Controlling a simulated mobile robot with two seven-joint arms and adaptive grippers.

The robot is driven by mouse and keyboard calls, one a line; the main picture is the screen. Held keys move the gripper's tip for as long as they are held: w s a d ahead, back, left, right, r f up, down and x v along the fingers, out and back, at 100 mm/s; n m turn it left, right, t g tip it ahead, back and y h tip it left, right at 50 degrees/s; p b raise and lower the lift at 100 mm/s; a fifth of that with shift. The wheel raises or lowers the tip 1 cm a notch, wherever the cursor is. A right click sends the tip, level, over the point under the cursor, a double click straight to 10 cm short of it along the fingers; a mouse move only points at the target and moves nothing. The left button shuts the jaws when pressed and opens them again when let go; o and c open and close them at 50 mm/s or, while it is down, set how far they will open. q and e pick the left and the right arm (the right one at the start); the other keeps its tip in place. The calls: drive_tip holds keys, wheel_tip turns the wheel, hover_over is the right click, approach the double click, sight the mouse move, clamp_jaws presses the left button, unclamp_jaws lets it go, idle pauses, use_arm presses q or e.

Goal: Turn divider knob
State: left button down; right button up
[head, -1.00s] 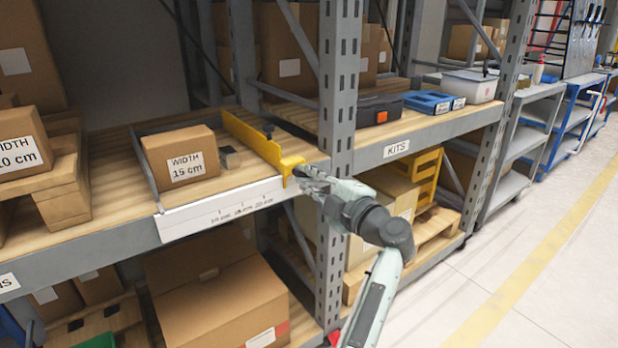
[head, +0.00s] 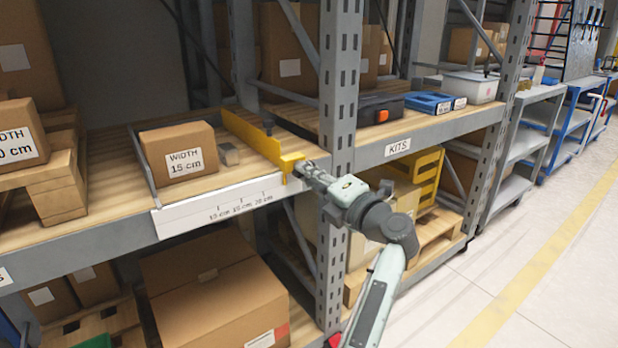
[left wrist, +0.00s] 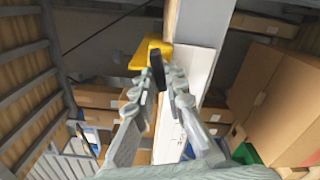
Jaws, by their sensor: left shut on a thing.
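The yellow divider (head: 250,138) stands on the wooden shelf to the right of a box. Its front end (head: 288,164) hangs over the white scale strip at the shelf edge, and it also shows in the left wrist view (left wrist: 140,57). The black divider knob (left wrist: 157,69) sits between my left fingers in the left wrist view. My left gripper (head: 305,170) is shut on the knob, which it mostly hides in the head view. The fingers also show in the left wrist view (left wrist: 166,86). My right gripper is not in view.
A box labelled WIDTH 15 cm (head: 179,152) stands left of the divider with a small grey block (head: 229,154) beside it. The white scale strip (head: 220,207) runs along the front. A grey rack upright (head: 338,130) rises close to my gripper. The aisle at right is clear.

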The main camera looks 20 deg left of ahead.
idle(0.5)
use_arm(q)
drive_tip(key=c, duration=1.6)
unclamp_jaws()
drive_tip(key=shift+o, duration=0.2)
drive_tip(key=v, duration=1.2)
